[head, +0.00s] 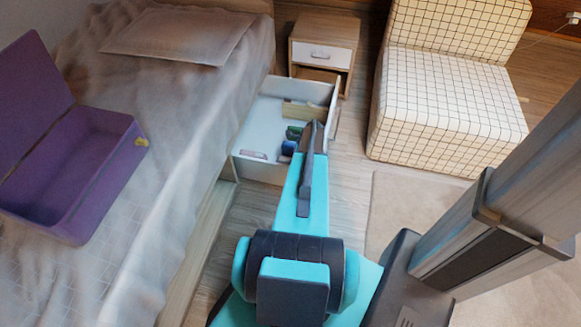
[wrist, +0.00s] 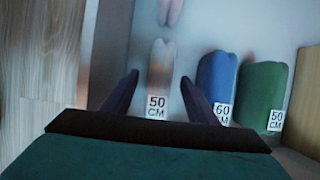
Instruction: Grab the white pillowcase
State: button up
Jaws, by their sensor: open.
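In the wrist view, a pale, whitish rolled cloth (wrist: 160,68) with a "50 CM" tag lies on the drawer floor. It looks like the white pillowcase. My gripper (wrist: 159,77) is open, with one dark finger on each side of this roll in the picture. I cannot tell how far above it the fingers are or whether they touch it. In the head view my gripper (head: 314,124) is over the open drawer (head: 262,112). My arm covers part of the drawer there, and I cannot pick out the white roll for sure.
A blue roll (wrist: 216,78) and a green roll (wrist: 263,90), both tagged, lie right of the pale one. A wooden box (head: 303,110) is farther back in the drawer. The bed (head: 150,190) holds an open purple box (head: 75,165). A nightstand (head: 324,53) and checked chair (head: 447,95) stand beyond.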

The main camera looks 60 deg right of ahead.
jog(key=shift+f, duration=0.1)
jog(key=shift+b+x, duration=0.65)
jog(key=shift+x, duration=1.9)
jog(key=shift+f, duration=0.2)
jog(key=c, duration=1.2)
jog(key=shift+r, duration=0.1)
notch_tip(320, 180, up, 10)
jog(key=shift+r+p, duration=0.15)
jog(key=shift+p, duration=0.8)
